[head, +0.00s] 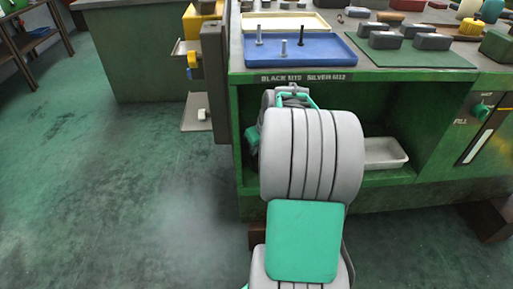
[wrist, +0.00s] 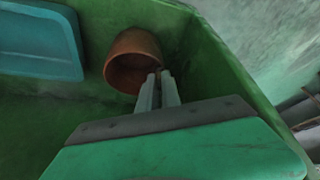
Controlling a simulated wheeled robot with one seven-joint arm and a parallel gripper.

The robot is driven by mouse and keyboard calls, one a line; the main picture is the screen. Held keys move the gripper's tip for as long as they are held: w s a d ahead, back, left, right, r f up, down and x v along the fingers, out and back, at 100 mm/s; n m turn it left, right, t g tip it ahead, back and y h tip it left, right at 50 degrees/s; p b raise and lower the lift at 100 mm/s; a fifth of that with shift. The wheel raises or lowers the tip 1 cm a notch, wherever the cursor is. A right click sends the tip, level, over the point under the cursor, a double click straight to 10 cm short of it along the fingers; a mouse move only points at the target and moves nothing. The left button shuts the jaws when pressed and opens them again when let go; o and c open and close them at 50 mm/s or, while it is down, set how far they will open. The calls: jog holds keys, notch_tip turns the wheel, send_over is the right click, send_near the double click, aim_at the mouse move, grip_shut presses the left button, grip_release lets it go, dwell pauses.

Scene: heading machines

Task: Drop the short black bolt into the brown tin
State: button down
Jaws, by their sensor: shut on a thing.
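The brown tin (wrist: 133,62) stands in the green compartment, its round open mouth showing in the wrist view; my arm hides it in the head view. My gripper (wrist: 158,76) reaches over the tin's near right edge, its fingers close together. A small dark thing, seemingly the short black bolt (wrist: 158,72), shows between the fingertips; most of it is hidden. I cannot tell whether the fingertips are inside the rim or just above it. In the head view my arm hides the fingers.
The green compartment wall (wrist: 215,50) rises close on the right of the tin. A pale blue tray (wrist: 38,42) lies left in the wrist view. In the head view, a white tray (head: 386,153) sits in the compartment, and a blue tray (head: 325,52) with upright bolts is on top.

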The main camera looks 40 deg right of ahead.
jog(key=c, duration=1.5)
grip_release()
jog(key=shift+c, duration=0.2)
